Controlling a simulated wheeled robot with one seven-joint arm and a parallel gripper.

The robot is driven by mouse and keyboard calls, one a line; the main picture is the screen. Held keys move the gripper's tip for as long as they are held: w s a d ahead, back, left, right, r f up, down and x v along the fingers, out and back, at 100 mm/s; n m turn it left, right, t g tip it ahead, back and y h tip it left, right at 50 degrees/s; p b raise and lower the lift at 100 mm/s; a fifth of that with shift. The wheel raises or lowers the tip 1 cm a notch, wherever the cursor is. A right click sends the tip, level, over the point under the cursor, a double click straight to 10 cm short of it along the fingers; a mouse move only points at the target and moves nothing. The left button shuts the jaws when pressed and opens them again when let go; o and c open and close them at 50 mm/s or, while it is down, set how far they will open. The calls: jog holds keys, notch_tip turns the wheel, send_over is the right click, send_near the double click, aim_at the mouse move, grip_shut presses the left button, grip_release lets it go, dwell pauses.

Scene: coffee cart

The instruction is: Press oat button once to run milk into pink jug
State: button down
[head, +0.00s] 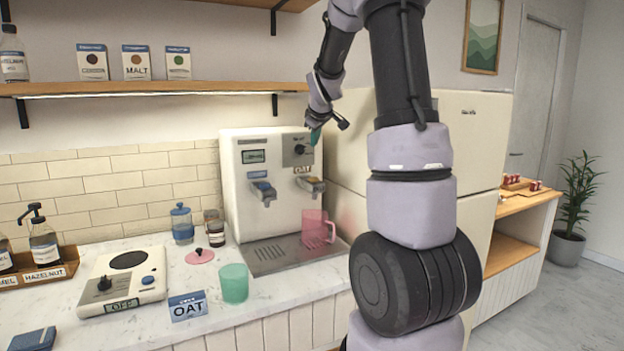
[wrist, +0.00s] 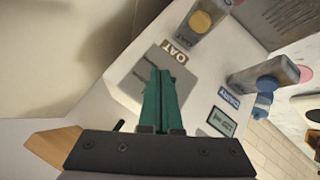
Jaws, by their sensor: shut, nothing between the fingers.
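The white milk machine (head: 240,190) stands on the counter, with an OAT label (head: 304,169) above its right spout. That spout carries a yellow-orange round button (head: 314,181), also seen in the wrist view (wrist: 200,22). The left spout has a blue button (head: 264,186). The translucent pink jug (head: 316,230) stands upright on the drip tray, below the OAT spout. My gripper (head: 315,138) has teal fingers, shut and empty, at the machine's upper right, above the OAT button. In the wrist view the fingertips (wrist: 160,72) point at a grey panel (wrist: 168,65) beside the OAT label; contact cannot be told.
A green cup (head: 234,283) and an OAT card (head: 188,306) stand at the counter front. A hot plate (head: 124,275) and syrup bottles (head: 44,242) are at left. A cream fridge (head: 470,150) stands right of the machine. A shelf (head: 150,88) hangs above the counter.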

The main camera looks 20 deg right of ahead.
aim_at(315, 179)
jog(key=shift+w+d+f, duration=0.15)
jog(key=shift+w+f, duration=0.05)
jog(key=shift+w, duration=0.1)
jog(key=shift+f, duration=0.1)
jog(key=shift+f, duration=4.3)
jog(key=shift+f, duration=0.1)
jog(key=shift+f, duration=0.3)
jog(key=shift+f, duration=0.55)
jog(key=shift+r, duration=1)
